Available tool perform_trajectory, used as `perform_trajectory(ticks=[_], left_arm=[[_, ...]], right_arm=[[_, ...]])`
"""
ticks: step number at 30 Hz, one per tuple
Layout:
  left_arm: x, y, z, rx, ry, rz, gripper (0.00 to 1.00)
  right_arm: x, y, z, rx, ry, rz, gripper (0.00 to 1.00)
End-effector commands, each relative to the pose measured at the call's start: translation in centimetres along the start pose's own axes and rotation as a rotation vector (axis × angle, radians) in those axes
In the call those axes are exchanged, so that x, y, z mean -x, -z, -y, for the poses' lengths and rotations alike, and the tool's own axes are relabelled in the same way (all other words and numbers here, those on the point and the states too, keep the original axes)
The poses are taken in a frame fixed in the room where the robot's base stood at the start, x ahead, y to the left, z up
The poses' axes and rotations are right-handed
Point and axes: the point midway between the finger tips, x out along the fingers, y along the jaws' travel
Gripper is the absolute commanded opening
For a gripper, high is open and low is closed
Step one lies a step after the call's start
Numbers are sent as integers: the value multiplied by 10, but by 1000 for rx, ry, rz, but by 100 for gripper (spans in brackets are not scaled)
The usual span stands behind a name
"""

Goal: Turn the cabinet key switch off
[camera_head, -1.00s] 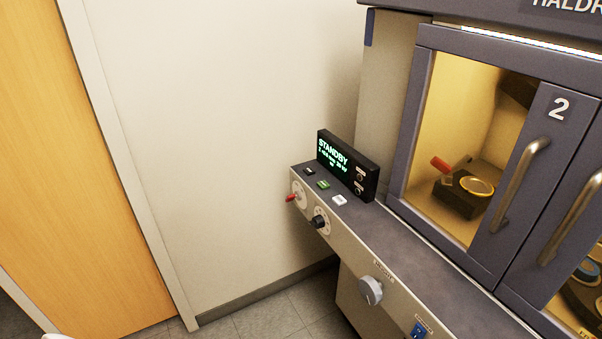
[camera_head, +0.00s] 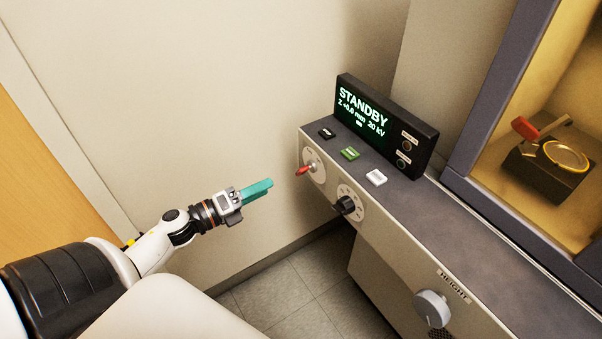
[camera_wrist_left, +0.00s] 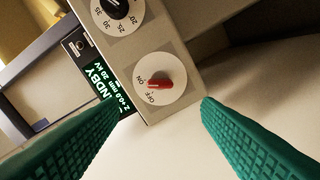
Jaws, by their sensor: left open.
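The key switch (camera_head: 304,170) is a red-handled key in a round white dial at the left end of the cabinet's front panel. In the left wrist view the red key (camera_wrist_left: 158,85) sits in a dial (camera_wrist_left: 168,68) marked ON and OFF. Its handle points closer to ON, though the exact setting is hard to read. My left gripper (camera_head: 268,184) has teal fingers and is left of the key, apart from it. In the wrist view its two fingers (camera_wrist_left: 160,112) are spread with nothing between them. My right gripper is not in view.
A black knob (camera_head: 344,205) with a numbered dial is right of the key, and a grey height knob (camera_head: 432,308) is further right. The display (camera_head: 385,125) reads STANDBY above several buttons. A wall (camera_head: 200,80) stands behind; open floor (camera_head: 290,290) lies below.

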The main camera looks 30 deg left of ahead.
Motion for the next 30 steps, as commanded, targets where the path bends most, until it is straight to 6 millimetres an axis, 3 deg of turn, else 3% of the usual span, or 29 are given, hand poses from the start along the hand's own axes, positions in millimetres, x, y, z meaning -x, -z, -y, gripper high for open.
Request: perform_trajectory(ticks=[18, 24, 30], left_arm=[[-102, 2, -3, -3, -5, -1, 58], [-116, 1, -2, -3, -3, 0, 58], [-118, 1, -2, -3, -3, 0, 58]], right_arm=[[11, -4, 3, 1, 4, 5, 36], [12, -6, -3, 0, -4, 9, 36], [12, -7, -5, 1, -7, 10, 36]])
